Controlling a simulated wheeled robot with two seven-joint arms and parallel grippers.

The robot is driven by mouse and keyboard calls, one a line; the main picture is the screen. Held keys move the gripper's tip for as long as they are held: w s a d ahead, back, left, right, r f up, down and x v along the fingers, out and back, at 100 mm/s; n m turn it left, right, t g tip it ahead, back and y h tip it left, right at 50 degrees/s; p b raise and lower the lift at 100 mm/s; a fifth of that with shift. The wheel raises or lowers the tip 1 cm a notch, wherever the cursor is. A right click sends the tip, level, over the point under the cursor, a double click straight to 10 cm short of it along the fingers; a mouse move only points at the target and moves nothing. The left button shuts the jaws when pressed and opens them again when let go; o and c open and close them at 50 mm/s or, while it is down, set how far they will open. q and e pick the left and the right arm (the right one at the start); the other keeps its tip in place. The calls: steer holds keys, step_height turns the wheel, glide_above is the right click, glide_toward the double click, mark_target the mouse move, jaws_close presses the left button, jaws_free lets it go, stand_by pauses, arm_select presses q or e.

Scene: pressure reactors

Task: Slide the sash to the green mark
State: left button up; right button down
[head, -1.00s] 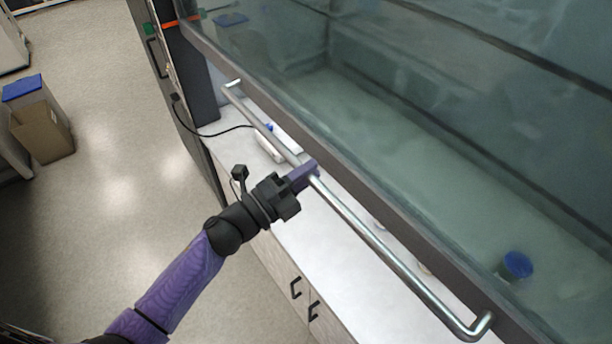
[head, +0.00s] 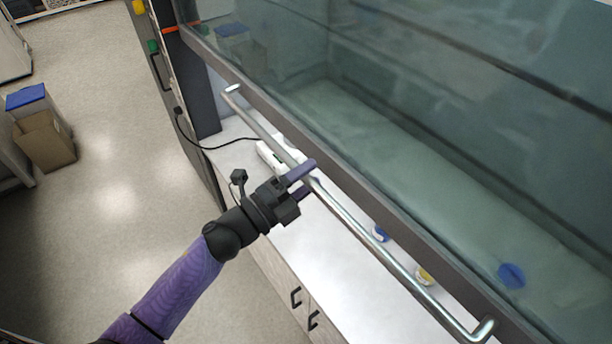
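The sash is a large glass pane in a grey frame (head: 345,182), with a long metal handle bar (head: 375,245) along its lower edge. My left gripper (head: 308,175) is at the bar, left of its middle. Its two purple fingers are apart, one over the bar and the other showing just below it. Whether they touch the bar is hard to tell. A green mark (head: 153,46) shows on the dark side post at the upper left, with a yellow mark (head: 138,7) above it. An orange strip (head: 168,28) is close to the sash's left corner. My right gripper is out of view.
Under the sash is a white worktop (head: 345,245) with a white device and its black cable (head: 215,146), a blue-topped item (head: 380,234) and a yellow item (head: 424,275). A blue round thing (head: 511,275) shows through the glass.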

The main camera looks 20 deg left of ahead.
arm_select(q)
steer(key=b+v, duration=0.3)
steer(key=v, duration=0.7)
